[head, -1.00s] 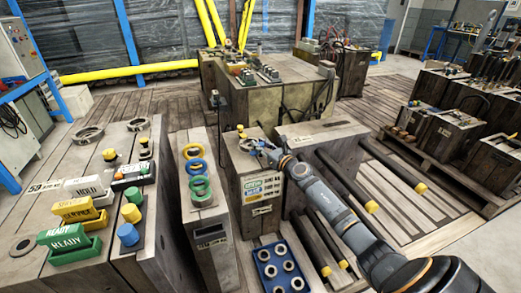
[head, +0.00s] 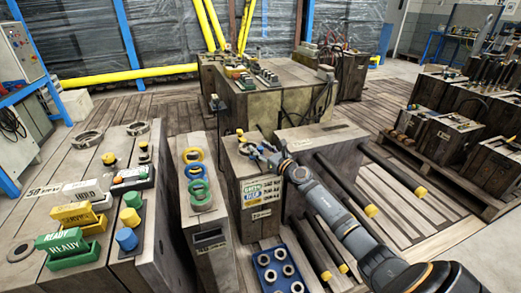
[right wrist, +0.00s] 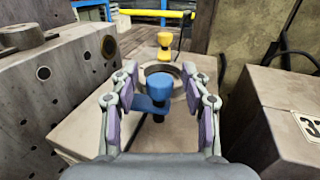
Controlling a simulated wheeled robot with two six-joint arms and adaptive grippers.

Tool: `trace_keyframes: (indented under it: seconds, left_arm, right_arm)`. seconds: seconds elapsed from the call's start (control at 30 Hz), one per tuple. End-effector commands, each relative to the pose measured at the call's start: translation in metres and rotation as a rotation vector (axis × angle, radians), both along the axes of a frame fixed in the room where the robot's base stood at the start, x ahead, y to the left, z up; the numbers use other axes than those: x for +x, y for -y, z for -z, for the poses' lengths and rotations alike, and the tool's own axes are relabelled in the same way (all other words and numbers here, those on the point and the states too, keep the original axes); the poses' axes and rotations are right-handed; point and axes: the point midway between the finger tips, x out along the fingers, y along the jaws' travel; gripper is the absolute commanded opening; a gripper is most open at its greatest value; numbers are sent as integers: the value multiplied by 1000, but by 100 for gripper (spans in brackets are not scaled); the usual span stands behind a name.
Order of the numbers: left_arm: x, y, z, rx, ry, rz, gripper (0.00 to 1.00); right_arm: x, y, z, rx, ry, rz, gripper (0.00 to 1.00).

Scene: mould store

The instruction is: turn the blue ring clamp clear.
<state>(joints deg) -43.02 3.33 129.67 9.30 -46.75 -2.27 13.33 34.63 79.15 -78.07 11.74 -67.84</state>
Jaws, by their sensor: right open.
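The blue ring clamp (right wrist: 160,97) shows in the right wrist view as a round blue knob on a flat blue arm that reaches left. It stands at the near edge of a metal ring (right wrist: 164,75) on a pale block (right wrist: 75,135). My right gripper (right wrist: 160,106) is open, with one finger on each side of the blue knob. The left finger is close to the clamp's arm; I cannot tell whether they touch. In the head view my right gripper (head: 262,151) is over the block's top and hides most of the clamp. My left gripper is not in view.
A yellow clamp (right wrist: 165,40) stands beyond the ring. A taller grey block (right wrist: 50,85) is close on the left and another block (right wrist: 285,115) on the right. In the head view a narrow block with coloured rings (head: 207,225) stands left of the clamp's block.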

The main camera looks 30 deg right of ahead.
Motion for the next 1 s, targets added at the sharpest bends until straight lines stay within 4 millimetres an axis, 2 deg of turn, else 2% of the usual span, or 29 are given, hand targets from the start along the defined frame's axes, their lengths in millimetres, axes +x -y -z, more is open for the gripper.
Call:
trace_keyframes:
  seconds: [0.13, 0.27, 0.73, 1.0]
  left_arm:
    - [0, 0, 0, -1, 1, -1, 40]
    - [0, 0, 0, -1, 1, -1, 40]
    - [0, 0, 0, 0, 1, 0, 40]
    - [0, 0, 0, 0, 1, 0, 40]
  right_arm:
    - [0, 0, -3, -2, 1, -1, 47]
    - [0, 0, -14, -5, 2, -2, 47]
    - [0, 0, -89, -5, 2, -1, 47]
    - [0, 0, -100, -1, 0, 1, 47]
